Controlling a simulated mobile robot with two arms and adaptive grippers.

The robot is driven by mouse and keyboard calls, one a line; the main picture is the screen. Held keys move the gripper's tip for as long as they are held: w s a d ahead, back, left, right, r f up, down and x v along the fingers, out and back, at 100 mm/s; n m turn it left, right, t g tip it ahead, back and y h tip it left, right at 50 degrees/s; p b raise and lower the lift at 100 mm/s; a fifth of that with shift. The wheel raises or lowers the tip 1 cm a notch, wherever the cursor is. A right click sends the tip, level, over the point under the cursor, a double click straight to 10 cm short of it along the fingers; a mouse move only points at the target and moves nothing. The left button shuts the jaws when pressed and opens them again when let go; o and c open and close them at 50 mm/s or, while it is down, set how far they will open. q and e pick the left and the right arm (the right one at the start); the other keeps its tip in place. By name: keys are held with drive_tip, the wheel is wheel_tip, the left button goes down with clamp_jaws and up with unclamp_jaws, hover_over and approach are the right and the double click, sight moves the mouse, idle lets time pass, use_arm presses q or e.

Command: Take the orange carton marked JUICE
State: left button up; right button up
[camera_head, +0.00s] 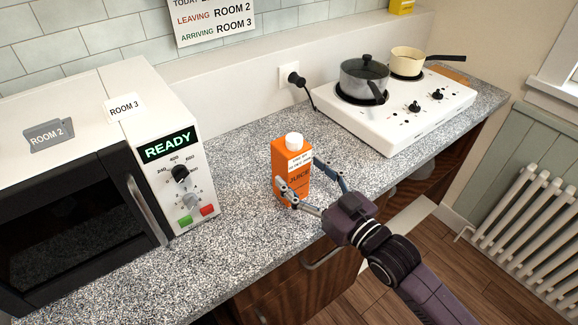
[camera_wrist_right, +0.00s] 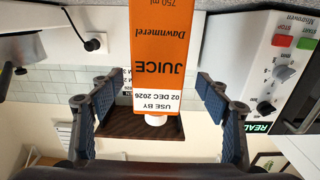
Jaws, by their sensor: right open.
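The orange carton marked JUICE (camera_head: 288,163), with a white cap and a white use-by label, stands upright on the speckled counter in the head view. My right gripper (camera_head: 299,184) is open at the carton, with one finger on each side of it. In the right wrist view the carton (camera_wrist_right: 164,55) appears upside down, between the spread blue finger pads of the right gripper (camera_wrist_right: 160,105). Gaps show between the pads and the carton there. My left gripper is not in view.
A microwave (camera_head: 185,170) reading READY stands left of the carton. A white hob (camera_head: 400,115) with a grey pot (camera_head: 363,80) and a cream pan (camera_head: 407,61) is at the back right. The speckled counter (camera_head: 245,205) is bare around the carton. A radiator (camera_head: 525,220) stands at the right.

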drive_tip(key=shift+r+p+x, duration=0.25)
drive_tip(key=shift+p+x, duration=0.3)
drive_tip(key=shift+x, duration=0.7)
drive_tip(key=shift+f+x, duration=0.2)
drive_tip(key=shift+x, duration=0.85)
drive_tip(key=shift+w, duration=0.15)
drive_tip(key=shift+c, duration=0.9)
drive_tip(key=c, duration=1.5)
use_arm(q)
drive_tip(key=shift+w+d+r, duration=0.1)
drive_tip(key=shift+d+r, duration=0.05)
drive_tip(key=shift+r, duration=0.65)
use_arm(e)
drive_tip(key=shift+w+r, duration=0.1)
drive_tip(key=shift+c, duration=0.7)
drive_tip(key=shift+r, duration=0.1)
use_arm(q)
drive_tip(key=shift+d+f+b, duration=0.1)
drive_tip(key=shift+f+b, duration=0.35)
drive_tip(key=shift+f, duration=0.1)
use_arm(e)
wheel_tip(320, 180, up, 20)
